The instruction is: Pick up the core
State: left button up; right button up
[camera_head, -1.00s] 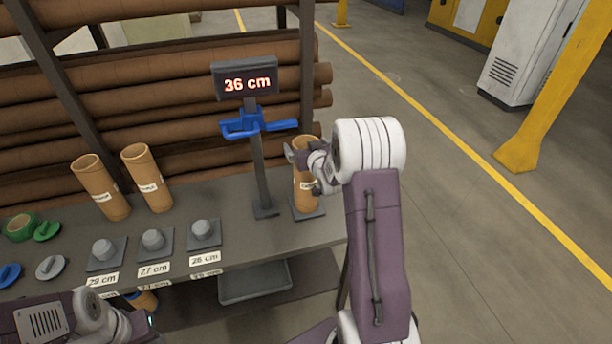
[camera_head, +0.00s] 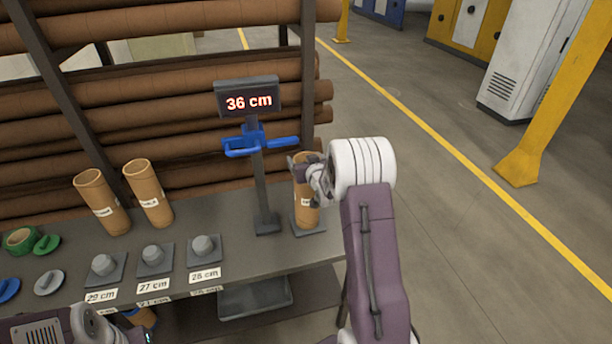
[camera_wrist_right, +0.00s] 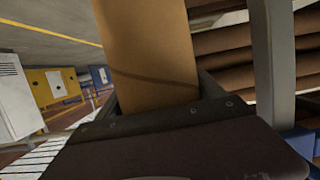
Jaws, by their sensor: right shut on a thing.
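A brown cardboard core (camera_head: 306,207) stands upright on a dark square base at the right end of the bench, beside the measuring post. My right gripper (camera_head: 303,170) is shut on the upper part of this core. In the right wrist view the core (camera_wrist_right: 150,50) fills the middle, between the gripper's fingers (camera_wrist_right: 160,95). Two more cores, a left one (camera_head: 102,203) and a right one (camera_head: 148,194), stand slightly tilted at the back left of the bench. My left arm shows at the lower left; its fingers are not clearly seen.
The post carries a display (camera_head: 248,100) reading "36 cm" and a blue slide (camera_head: 258,141). Three pegged plates, one being the 28 cm plate (camera_head: 204,250), line the bench front. Green and blue caps lie at the left. A grey tray (camera_head: 255,298) sits below. Long brown rolls fill the rack behind.

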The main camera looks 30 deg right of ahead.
jog(key=f+b+v, duration=0.1)
jog(key=b+v, duration=0.8)
jog(key=v, duration=0.9)
jog(key=shift+s+a+f, duration=0.2)
jog(key=shift+s+f, duration=0.15)
dwell(0.4)
